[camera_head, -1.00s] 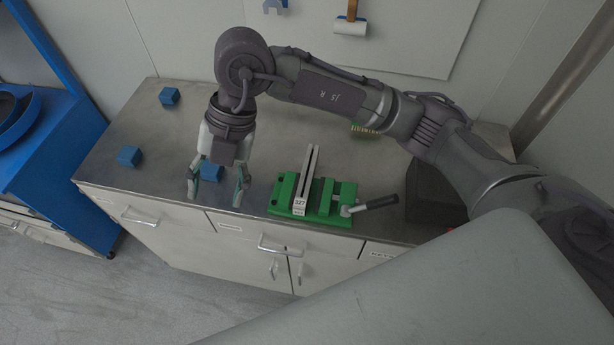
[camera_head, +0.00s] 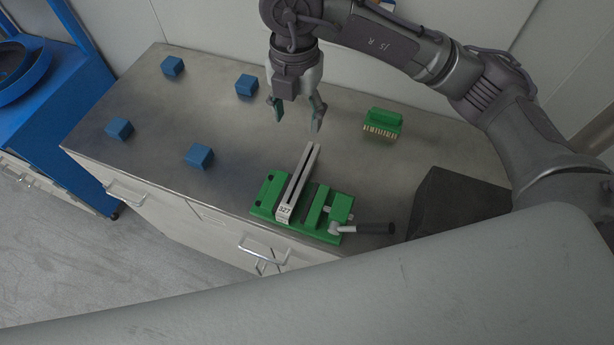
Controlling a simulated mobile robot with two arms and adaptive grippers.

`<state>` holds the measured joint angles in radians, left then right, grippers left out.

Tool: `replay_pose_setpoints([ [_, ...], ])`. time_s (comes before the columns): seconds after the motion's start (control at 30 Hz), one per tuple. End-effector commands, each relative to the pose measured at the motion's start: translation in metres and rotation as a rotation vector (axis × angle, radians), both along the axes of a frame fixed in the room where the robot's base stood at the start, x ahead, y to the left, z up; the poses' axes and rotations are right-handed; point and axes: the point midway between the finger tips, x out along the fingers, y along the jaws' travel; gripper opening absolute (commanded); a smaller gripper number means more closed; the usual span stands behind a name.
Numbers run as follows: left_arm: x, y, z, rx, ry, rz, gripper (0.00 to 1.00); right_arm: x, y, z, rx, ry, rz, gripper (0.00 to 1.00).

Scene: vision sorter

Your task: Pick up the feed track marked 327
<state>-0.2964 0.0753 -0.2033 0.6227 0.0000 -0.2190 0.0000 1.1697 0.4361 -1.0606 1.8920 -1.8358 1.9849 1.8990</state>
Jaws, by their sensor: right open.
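The feed track (camera_head: 299,182) marked 327 is a long grey slotted bar. It sits in a green vise (camera_head: 267,196) near the front edge of the metal bench, with its label (camera_head: 284,213) at the near end. The far end of the track extends beyond the vise toward the back. My right gripper (camera_head: 297,115) points down, open and empty, above the bench behind the far end of the track and apart from it. My left gripper is not in view.
Several blue cubes (camera_head: 199,156) stand on the left half of the bench (camera_head: 150,90). A green brush-like block (camera_head: 382,124) lies at the back right. A dark box (camera_head: 450,205) stands right of the vise. The vise's handle (camera_head: 365,228) sticks out to the right.

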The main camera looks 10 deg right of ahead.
Motion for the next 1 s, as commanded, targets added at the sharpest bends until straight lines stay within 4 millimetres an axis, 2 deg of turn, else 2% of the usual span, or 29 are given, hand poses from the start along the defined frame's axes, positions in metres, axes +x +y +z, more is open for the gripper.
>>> replay_pose_setpoints([
  [0.03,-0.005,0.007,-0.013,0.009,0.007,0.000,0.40,0.000,0.000,-0.012,0.000,0.000,0.000,0.60],
  [0.17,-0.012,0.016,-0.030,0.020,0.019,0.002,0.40,0.000,0.000,-0.030,0.001,0.001,0.001,0.60],
  [0.43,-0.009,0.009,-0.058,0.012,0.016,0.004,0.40,0.000,0.000,-0.057,0.001,0.000,0.000,0.60],
  [0.63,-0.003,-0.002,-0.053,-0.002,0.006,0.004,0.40,-0.001,0.000,-0.073,0.000,0.005,-0.002,0.60],
  [0.9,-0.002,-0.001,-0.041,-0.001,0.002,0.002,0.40,-0.001,-0.001,-0.124,0.001,0.004,-0.001,0.60],
  [1.0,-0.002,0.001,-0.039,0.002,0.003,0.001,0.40,0.000,-0.001,-0.136,0.000,0.002,-0.001,0.60],
])
